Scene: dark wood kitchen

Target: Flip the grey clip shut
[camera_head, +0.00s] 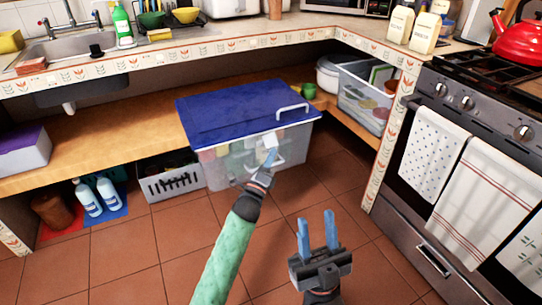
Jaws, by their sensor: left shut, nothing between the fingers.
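A clear plastic box (228,167) with a blue lid (228,106) stands at the shelf under the counter. A light grey clip (292,108) shows as a loop at the lid's right front edge, standing up from the lid. My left gripper (269,153) is shut and empty in front of the box's front wall, below the clip; I cannot tell whether it touches the box. It partly hides the wall and a pale part there. My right gripper (317,232) is open and empty, fingers pointing up, over the floor to the right and nearer.
A grey basket (171,183) stands left of the box, with bottles (88,199) beyond it. Another clear bin (361,101) sits on the shelf at right. The oven (430,250) with towels stands at far right. The counter edge (245,45) overhangs the shelf. Tiled floor in front is clear.

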